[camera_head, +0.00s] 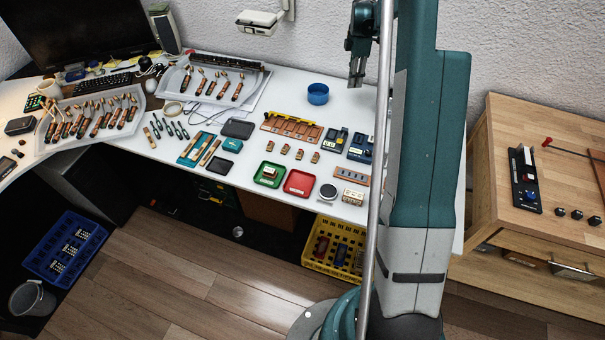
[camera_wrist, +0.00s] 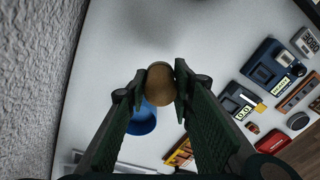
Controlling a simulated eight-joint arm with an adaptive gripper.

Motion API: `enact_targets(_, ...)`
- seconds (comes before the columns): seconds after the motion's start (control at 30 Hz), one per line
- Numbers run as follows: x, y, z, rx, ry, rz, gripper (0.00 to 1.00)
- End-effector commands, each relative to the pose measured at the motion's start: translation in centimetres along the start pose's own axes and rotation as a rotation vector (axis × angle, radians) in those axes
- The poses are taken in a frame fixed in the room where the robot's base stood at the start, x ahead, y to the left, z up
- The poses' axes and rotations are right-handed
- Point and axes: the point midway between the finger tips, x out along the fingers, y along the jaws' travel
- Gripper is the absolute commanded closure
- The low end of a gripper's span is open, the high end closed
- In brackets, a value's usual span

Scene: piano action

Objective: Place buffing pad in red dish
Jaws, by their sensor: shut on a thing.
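My gripper (camera_wrist: 160,88) is shut on a round tan-brown piece (camera_wrist: 160,75), which looks like the buffing pad, pinched between the two fingertips. In the head view my gripper (camera_head: 356,77) hangs above the back of the white table, to the right of the blue cup. I cannot make out the held piece there. The red dish (camera_head: 299,182) sits near the table's front edge and looks empty. It also shows in the wrist view (camera_wrist: 273,142) at the right, well away from my gripper.
A blue cup (camera_head: 318,94) stands at the back, partly behind a finger in the wrist view (camera_wrist: 142,118). A green dish (camera_head: 269,174) holding a small block is left of the red dish. A round dark-topped tin (camera_head: 328,192) is on its right. Blue devices (camera_head: 336,139) stand behind.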

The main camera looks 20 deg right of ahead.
Motion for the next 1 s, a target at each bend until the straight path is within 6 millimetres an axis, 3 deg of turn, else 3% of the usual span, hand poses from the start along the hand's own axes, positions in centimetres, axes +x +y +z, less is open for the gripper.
enact_targets(0.47,-1.1,-7.8,-10.1,0.097,0.001,0.001,0.85)
enact_targets(1.0,-1.4,-20.1,-20.1,0.226,0.002,0.001,0.85)
